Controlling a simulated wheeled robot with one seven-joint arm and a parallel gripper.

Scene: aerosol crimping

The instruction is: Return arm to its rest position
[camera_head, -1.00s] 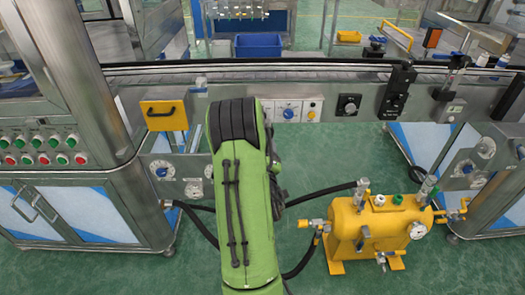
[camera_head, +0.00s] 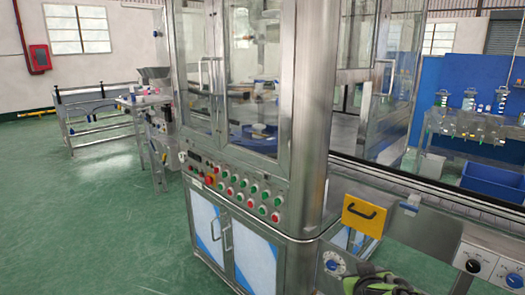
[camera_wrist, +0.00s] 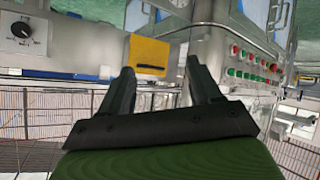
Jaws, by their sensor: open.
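My gripper (camera_wrist: 162,92) shows in the wrist view with its two dark fingers spread apart and nothing between them. Beyond the fingertips is a yellow plate with a dark handle (camera_wrist: 149,56), apart from them. In the head view only a green and black piece of my arm (camera_head: 375,282) shows at the bottom edge, right of centre; the gripper itself is out of that view.
A steel machine cabinet with glass doors and a button panel (camera_head: 237,186) stands in the middle of the head view. A conveyor (camera_head: 440,205) runs to the right, with a blue bin (camera_head: 492,180) behind it. Open green floor (camera_head: 90,220) lies at the left.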

